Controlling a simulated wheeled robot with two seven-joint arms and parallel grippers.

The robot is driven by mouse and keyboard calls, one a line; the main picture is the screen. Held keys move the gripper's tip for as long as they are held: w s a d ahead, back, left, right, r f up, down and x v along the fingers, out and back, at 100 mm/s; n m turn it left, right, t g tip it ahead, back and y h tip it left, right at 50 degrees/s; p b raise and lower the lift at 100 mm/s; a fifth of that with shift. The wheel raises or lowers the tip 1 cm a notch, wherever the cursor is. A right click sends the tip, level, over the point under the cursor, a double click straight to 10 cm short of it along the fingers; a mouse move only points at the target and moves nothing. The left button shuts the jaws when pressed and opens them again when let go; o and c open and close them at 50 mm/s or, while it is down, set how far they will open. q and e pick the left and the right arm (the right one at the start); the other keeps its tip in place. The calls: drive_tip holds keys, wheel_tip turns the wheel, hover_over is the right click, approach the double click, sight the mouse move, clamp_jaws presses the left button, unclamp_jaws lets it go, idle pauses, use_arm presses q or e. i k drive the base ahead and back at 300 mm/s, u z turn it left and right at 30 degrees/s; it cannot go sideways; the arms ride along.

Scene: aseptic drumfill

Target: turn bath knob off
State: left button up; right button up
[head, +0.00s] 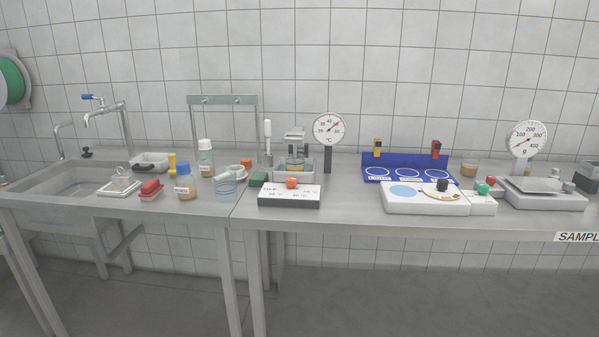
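The bath knob, a round orange-red knob (291,182), sits on the top rear part of a white control box (290,198) with a dark front face. The box top carries small printed markings on both sides of the knob; the left one seems to read OFF. The knob's pointing direction is too small to tell. Behind it stands a small grey water bath (307,172) with a vessel in it. A round °C dial (328,128) stands on a dark post to the right of the bath. Neither of my grippers is in view.
A white unit with a blue disc (404,191) and a blue rack (407,160) are to the right. Bench between box and white unit is clear.

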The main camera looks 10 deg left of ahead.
sight(291, 182)
drive_tip(key=k, duration=1.15)
drive_tip(key=u, duration=0.8)
drive_tip(key=i, duration=0.45)
drive_tip(key=u, duration=0.9)
drive_tip(key=i, duration=1.4)
drive_tip(key=z, duration=0.7)
drive_tip(key=i, duration=1.05)
drive_tip(key=z, duration=1)
